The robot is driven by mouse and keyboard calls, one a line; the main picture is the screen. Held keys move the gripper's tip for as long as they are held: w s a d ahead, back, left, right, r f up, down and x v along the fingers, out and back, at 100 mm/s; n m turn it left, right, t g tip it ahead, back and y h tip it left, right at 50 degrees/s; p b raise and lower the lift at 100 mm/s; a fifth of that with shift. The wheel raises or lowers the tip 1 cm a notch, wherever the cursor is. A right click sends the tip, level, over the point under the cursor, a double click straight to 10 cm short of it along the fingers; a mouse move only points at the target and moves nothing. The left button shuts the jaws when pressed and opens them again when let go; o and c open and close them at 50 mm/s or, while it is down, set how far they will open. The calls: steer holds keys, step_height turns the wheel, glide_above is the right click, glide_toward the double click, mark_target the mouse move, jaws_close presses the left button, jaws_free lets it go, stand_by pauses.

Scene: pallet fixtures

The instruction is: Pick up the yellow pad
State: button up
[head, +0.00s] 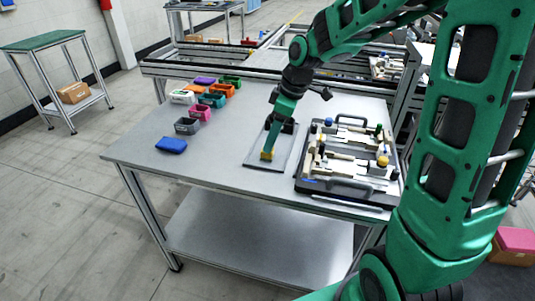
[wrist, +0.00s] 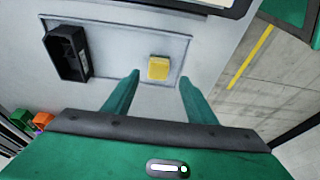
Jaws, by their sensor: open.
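The yellow pad (wrist: 158,68) is a small block lying on a grey flat plate (wrist: 110,36). In the head view the pad (head: 267,156) shows near the plate's front edge, just below my gripper (head: 271,147). In the wrist view my gripper (wrist: 159,77) is open, with one green finger on each side of the pad and gaps between. Nothing is held. The height of the fingertips over the plate is hard to tell.
A black open box (wrist: 68,52) sits on the same plate. A black tray with handles (head: 325,187) holding fixtures stands to the right. Several coloured bins and a blue pad (head: 171,145) are at the left. The front left of the table (head: 215,170) is clear.

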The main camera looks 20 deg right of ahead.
steer(key=shift+d+x, duration=0.15)
steer(key=shift+x, duration=1.2)
steer(key=shift+d+x, duration=0.1)
steer(key=shift+x, duration=1.25)
steer(key=c, duration=1.2)
steer(key=shift+c, duration=0.2)
